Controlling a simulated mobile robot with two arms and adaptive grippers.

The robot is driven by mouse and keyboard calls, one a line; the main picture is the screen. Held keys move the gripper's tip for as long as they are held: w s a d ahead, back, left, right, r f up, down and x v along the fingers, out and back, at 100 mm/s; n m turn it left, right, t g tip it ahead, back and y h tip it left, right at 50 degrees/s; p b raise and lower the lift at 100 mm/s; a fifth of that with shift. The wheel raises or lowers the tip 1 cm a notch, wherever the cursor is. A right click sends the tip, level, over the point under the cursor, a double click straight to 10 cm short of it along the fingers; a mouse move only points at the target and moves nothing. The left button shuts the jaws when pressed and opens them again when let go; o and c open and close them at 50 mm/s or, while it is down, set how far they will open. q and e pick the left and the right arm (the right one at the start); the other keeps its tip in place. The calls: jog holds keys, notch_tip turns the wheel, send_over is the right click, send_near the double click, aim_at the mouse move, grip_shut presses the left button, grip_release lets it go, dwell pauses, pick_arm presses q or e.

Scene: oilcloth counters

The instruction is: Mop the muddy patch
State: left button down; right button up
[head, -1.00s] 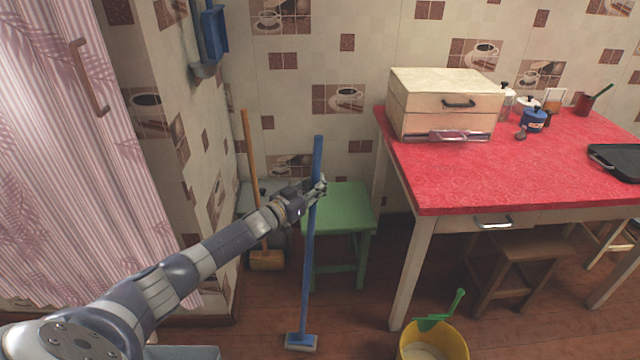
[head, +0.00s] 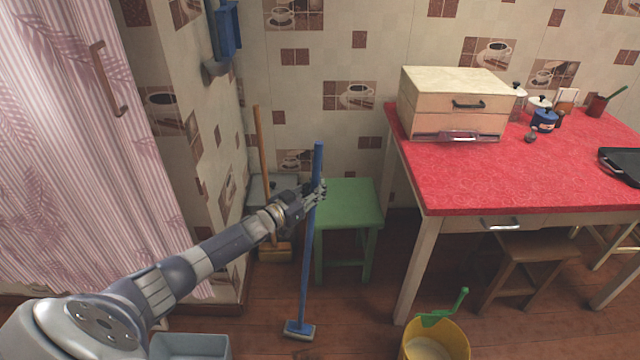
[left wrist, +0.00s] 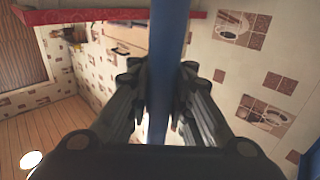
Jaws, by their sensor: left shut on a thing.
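A blue mop (head: 308,250) stands nearly upright in the head view, its flat head (head: 299,330) low at the wooden floor. My left gripper (head: 318,194) is shut on the upper part of its handle. In the left wrist view the blue handle (left wrist: 168,50) runs between the two dark fingers (left wrist: 160,90). No muddy patch can be made out in these frames. My right gripper is not in view.
A green stool (head: 348,203) stands just behind the mop. A yellow bucket (head: 436,342) with a green-handled tool is at the bottom right. A red-topped table (head: 500,180) fills the right. A broom (head: 262,160) leans at the wall. Floor between mop and bucket is clear.

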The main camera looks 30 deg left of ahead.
pick_arm(q)
jog(key=d+p, duration=0.1)
jog(key=s+d+p, duration=0.1)
jog(key=shift+s+d, duration=0.15)
jog(key=shift+d, duration=0.15)
dwell(0.3)
jog(key=shift+s+d+p, duration=0.35)
jog(key=shift+d+p, duration=0.25)
jog(key=shift+s+d+p, duration=0.3)
jog(key=shift+d+p, duration=0.25)
jog(key=shift+d, duration=0.05)
